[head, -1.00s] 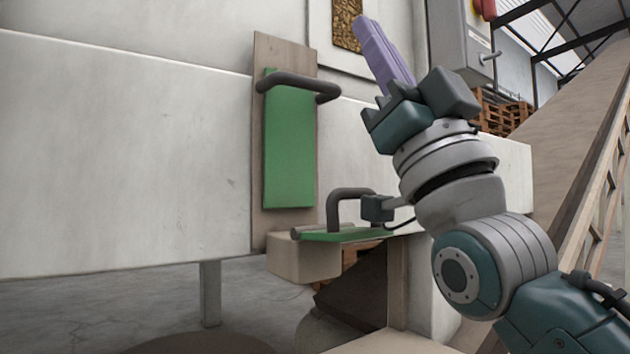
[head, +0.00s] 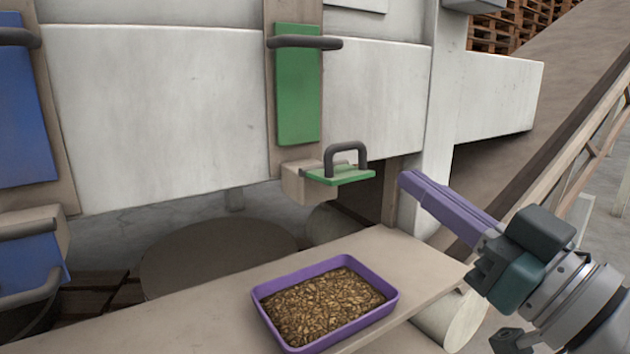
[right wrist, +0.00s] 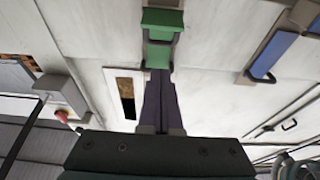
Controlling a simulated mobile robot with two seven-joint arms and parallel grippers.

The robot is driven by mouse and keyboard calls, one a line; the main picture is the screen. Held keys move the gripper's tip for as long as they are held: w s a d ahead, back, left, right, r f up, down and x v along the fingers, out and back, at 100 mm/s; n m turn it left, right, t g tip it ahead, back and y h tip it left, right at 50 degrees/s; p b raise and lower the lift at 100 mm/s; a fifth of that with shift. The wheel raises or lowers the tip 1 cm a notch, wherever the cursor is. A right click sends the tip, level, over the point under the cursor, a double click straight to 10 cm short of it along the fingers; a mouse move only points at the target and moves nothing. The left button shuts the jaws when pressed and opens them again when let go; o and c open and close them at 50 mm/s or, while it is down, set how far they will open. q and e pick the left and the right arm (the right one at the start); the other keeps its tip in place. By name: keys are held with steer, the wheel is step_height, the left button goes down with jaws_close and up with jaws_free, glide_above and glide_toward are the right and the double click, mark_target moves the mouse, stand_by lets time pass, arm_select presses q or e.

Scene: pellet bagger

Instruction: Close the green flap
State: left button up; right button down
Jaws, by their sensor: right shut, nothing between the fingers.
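The green flap (head: 352,178) lies roughly level, sticking out from the pale box below the green upright plate (head: 298,100), with a dark looped handle standing on top. My right gripper (head: 408,182) is shut and empty. Its long purple fingers point left toward the flap, with a gap showing in the picture between their tips and the flap's right end. In the right wrist view the purple fingers (right wrist: 158,100) are together, and green parts (right wrist: 163,20) show beyond their tips. My left gripper is out of view.
A purple tray (head: 262,292) full of brown pellets sits on the shelf (head: 190,305) below the flap. A blue plate (head: 20,120) and a blue flap (head: 25,262) with dark handles are at the left. A sloping conveyor (head: 530,150) rises at the right.

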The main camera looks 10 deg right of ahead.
steer(key=w+a+f+b, duration=0.1)
steer(key=w+a+b, duration=0.1)
steer(key=w, duration=0.5)
steer(key=shift+a+f+b, duration=0.35)
steer(key=shift+f+b, duration=0.05)
steer(key=shift+b, duration=0.1)
steer(key=shift+w, duration=0.1)
stand_by(0.8)
